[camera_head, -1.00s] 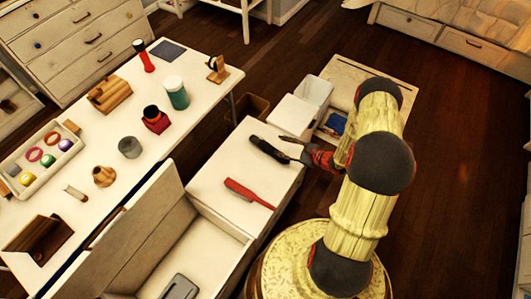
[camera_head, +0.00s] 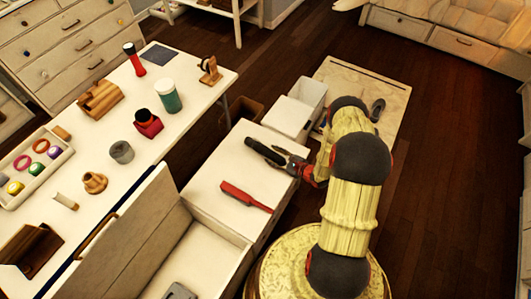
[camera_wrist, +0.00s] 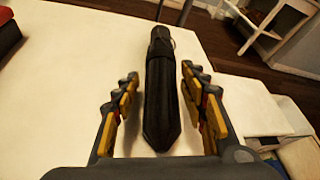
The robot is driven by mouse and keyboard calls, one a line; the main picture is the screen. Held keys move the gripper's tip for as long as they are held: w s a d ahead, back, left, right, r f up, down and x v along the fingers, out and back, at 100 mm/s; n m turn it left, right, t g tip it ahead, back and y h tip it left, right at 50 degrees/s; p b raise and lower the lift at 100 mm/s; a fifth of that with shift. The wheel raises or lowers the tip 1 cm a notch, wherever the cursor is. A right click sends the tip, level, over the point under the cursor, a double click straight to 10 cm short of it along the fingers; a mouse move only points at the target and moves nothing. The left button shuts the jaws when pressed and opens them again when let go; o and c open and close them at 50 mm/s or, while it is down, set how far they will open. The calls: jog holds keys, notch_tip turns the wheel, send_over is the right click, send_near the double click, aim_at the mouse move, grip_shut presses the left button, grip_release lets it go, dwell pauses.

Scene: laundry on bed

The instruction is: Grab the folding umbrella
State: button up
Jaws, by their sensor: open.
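The black folding umbrella (camera_head: 263,151) lies on the white cabinet top, near its far edge. In the wrist view the umbrella (camera_wrist: 161,95) runs lengthwise between the two fingers, its tapered end towards me and its handle end with a small ring pointing away. My gripper (camera_wrist: 160,88) is open, with one finger on each side of the umbrella and a visible gap on both sides. In the head view my gripper (camera_head: 287,161) is at the umbrella's right end. I cannot tell exactly how far down the fingertips reach.
A red brush-like object (camera_head: 246,196) lies on the same white top (camera_head: 213,178), nearer the front. An open white bin (camera_head: 200,262) adjoins it. A long table (camera_head: 190,112) with several items stands to the left. White boxes (camera_head: 288,117) stand beyond the cabinet.

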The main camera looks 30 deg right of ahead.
aim_at(268, 152)
jog(key=b+x, duration=0.1)
jog(key=x, duration=0.2)
jog(key=shift+w+f+b, duration=0.25)
jog(key=shift+f+b, duration=0.15)
jog(key=shift+f, duration=0.1)
jog(key=shift+w+a+f, duration=0.1)
jog(key=shift+w, duration=0.35)
jog(key=shift+c, duration=0.2)
jog(key=shift+c, duration=0.5)
jog(key=c, duration=0.9)
